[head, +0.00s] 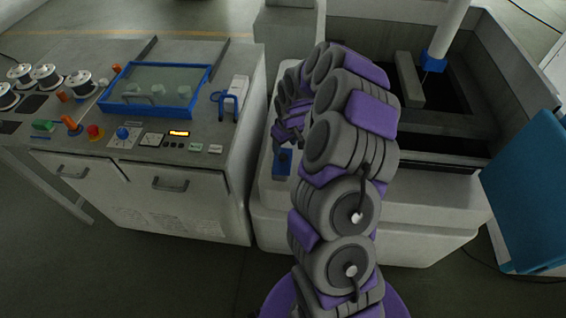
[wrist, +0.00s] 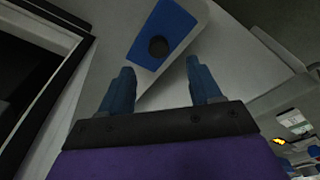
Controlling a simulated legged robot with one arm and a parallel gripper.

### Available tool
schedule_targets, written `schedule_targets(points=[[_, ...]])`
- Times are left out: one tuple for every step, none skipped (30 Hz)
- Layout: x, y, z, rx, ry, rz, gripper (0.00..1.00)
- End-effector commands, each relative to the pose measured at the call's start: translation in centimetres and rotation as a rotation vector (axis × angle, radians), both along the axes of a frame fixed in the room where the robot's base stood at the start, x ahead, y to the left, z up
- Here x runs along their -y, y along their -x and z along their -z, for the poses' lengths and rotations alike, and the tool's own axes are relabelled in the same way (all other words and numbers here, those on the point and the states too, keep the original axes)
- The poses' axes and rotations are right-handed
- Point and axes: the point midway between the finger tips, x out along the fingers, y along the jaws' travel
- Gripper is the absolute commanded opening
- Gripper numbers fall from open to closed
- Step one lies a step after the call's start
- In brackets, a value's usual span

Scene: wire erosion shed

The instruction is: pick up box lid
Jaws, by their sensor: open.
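The box lid looks like a flat blue plate with a round dark knob, and it shows in the wrist view (wrist: 172,22) beyond my fingertips. In the head view, the blue lid (head: 281,168) lies on the pale ledge at the machine's left front, partly hidden by my arm. My gripper (wrist: 161,66) is open, with two blue fingers spread apart and nothing between them. The knob sits roughly in line with the gap between the fingers. Fingers and lid appear apart. In the head view the gripper is mostly hidden behind my arm.
A pale machine (head: 420,212) with a dark sunken tank stands right of the lid. A grey workbench (head: 225,140) stands left, with a blue-framed tray (head: 150,112), wire spools (head: 44,75) and controls. A blue panel (head: 530,190) stands at far right. Floor shows in front.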

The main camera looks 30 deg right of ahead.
Motion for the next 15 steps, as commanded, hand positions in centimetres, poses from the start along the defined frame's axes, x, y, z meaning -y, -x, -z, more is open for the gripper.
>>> schedule_targets(points=[[-0.1,-0.1,1.2,-0.002,-0.001,0.0,0.63],[-0.1,-0.2,1.6,-0.001,0.0,0.0,0.63],[-0.1,-0.3,2.0,-0.001,0.0,-0.001,0.63],[-0.1,-0.3,2.2,-0.001,0.001,-0.001,0.63],[-0.1,-0.3,2.4,0.0,0.001,-0.001,0.63],[-0.1,-0.4,2.6,0.0,0.001,-0.001,0.63],[-0.1,-0.4,2.7,0.0,0.001,-0.001,0.63],[-0.1,-0.4,2.8,0.001,0.001,-0.001,0.63],[0.0,-0.5,3.1,0.0,0.001,-0.001,0.63],[0.0,-0.5,3.3,0.0,0.001,-0.001,0.63],[0.0,-0.6,3.7,0.0,0.0,-0.001,0.63],[0.0,-0.7,4.2,0.0,0.0,-0.001,0.63],[0.0,-0.8,4.7,0.0,0.0,-0.001,0.63],[0.1,-0.9,5.1,0.001,0.0,0.0,0.63],[0.2,-1.0,5.7,0.001,0.001,0.0,0.63]])
